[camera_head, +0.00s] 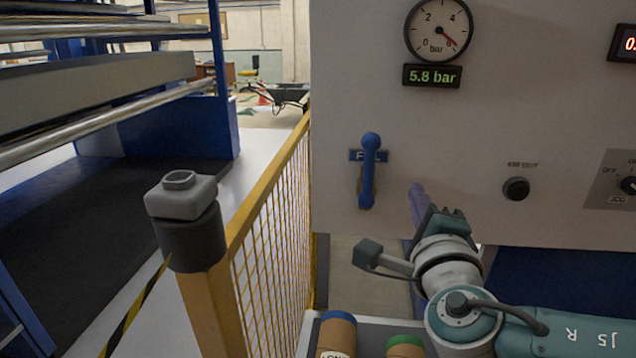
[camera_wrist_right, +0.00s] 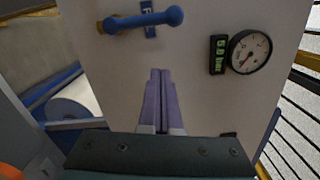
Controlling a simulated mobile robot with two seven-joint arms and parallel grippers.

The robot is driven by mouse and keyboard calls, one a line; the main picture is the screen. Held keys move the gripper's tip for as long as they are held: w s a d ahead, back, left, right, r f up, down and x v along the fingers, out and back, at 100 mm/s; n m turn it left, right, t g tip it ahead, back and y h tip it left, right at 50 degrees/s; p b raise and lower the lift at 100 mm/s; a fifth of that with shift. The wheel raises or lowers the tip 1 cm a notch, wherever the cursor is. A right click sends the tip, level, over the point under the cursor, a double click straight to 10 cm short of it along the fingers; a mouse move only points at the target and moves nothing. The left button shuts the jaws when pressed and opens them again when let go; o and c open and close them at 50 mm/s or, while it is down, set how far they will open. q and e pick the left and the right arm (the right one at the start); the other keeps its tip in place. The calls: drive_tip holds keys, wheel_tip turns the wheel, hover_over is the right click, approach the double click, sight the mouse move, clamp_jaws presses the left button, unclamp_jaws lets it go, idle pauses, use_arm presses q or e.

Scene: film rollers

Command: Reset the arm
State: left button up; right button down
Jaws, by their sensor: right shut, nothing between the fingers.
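My right arm comes in from the lower right of the head view. Its gripper (camera_head: 416,190) has purple fingers, shut and empty, in front of the pale panel (camera_head: 470,130). The wrist view shows both fingers (camera_wrist_right: 161,75) side by side, pointing at the panel. The blue lever (camera_head: 369,165) is on the panel, up and left of the fingers in the head view, with its ball end up. The lever (camera_wrist_right: 145,20) also shows in the wrist view, apart from the fingers. My left gripper is not in view.
A black knob (camera_head: 516,188) is to the right. A yellow mesh fence (camera_head: 275,220) stands left of the panel. Blue-ended (camera_head: 338,318) and green-ended (camera_head: 405,342) rolls are at the bottom.

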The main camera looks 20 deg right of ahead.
drive_tip(key=shift+s+a, duration=0.15)
drive_tip(key=shift+s, duration=0.2)
drive_tip(key=s+a+f+m+g+y, duration=0.15)
drive_tip(key=s+f+m+g, duration=0.35)
drive_tip(key=m, duration=0.7)
drive_tip(key=s+a+f+m+g, duration=0.2)
drive_tip(key=s+m+g, duration=0.1)
drive_tip(key=s+m, duration=0.65)
drive_tip(key=s+a+r+m+g+y, duration=0.15)
drive_tip(key=s+a+m+y, duration=0.35)
drive_tip(key=m, duration=0.6)
drive_tip(key=s+a+m+g+y, duration=0.25)
drive_tip(key=s+m, duration=0.45)
drive_tip(key=m, duration=0.4)
wheel_tip(320, 180, up, 20)
drive_tip(key=a+p, duration=0.1)
drive_tip(key=p, duration=1.8)
drive_tip(key=shift+a+f, duration=0.15)
